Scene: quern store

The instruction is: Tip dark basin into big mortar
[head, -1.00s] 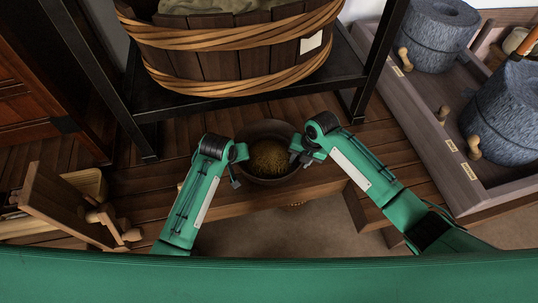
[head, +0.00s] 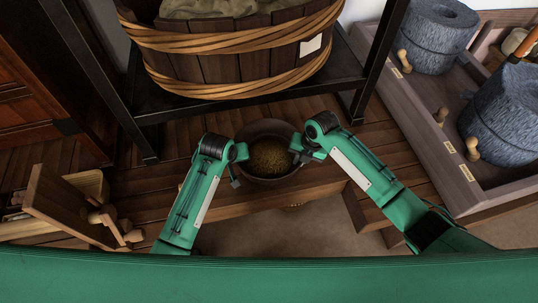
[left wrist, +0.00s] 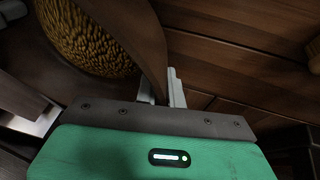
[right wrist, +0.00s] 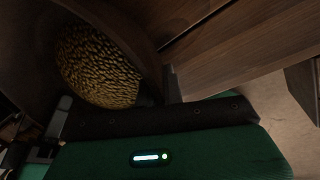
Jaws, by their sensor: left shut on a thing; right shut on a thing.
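The dark basin (head: 266,129) is a round, dark bowl low in the middle of the head view, with yellow-brown grain (head: 270,158) inside. My left gripper (head: 238,165) is shut on the left side of its rim. My right gripper (head: 298,153) is shut on the right side of its rim. In the left wrist view the basin wall (left wrist: 140,40) runs between the fingers, with grain (left wrist: 85,40) beyond it. The right wrist view also shows the basin wall (right wrist: 135,35) and the grain (right wrist: 100,70). I cannot make out a big mortar in any view.
A large wooden tub (head: 230,60) stands on a black metal stand (head: 250,99) behind the basin. Grey millstones (head: 505,115) stand in a wooden trough (head: 425,110) at right. Wooden boxes (head: 65,205) lie at left. A plank bench (head: 330,180) is under the basin.

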